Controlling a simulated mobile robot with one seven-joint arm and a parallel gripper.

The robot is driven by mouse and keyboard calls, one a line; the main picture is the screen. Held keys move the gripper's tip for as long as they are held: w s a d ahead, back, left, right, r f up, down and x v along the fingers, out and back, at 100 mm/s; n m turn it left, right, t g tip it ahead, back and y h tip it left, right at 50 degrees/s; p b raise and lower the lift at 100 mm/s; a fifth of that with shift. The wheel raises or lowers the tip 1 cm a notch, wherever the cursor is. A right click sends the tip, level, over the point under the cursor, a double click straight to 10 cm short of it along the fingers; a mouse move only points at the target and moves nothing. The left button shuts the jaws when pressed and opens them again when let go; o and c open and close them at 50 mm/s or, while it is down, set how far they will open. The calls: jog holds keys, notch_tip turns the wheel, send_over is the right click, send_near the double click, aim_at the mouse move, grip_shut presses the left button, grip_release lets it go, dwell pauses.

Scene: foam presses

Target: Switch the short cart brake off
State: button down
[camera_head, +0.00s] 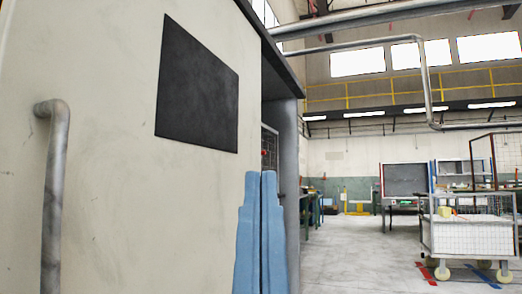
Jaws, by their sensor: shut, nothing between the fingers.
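A wheeled cart (470,237) with mesh sides and pale wheels stands on the floor at the far right. It carries a white load with a small yellow block (444,212) on top.
A large cream machine panel (110,190) with a dark plate (198,86) and a grey bar handle (54,190) fills the left side close by. Open floor (360,255) extends between the machine and the cart.

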notch_tip(320, 180, up, 44)
jog(key=p, duration=4.2)
jog(key=shift+r+p, duration=0.2)
jog(key=shift+p, duration=0.15)
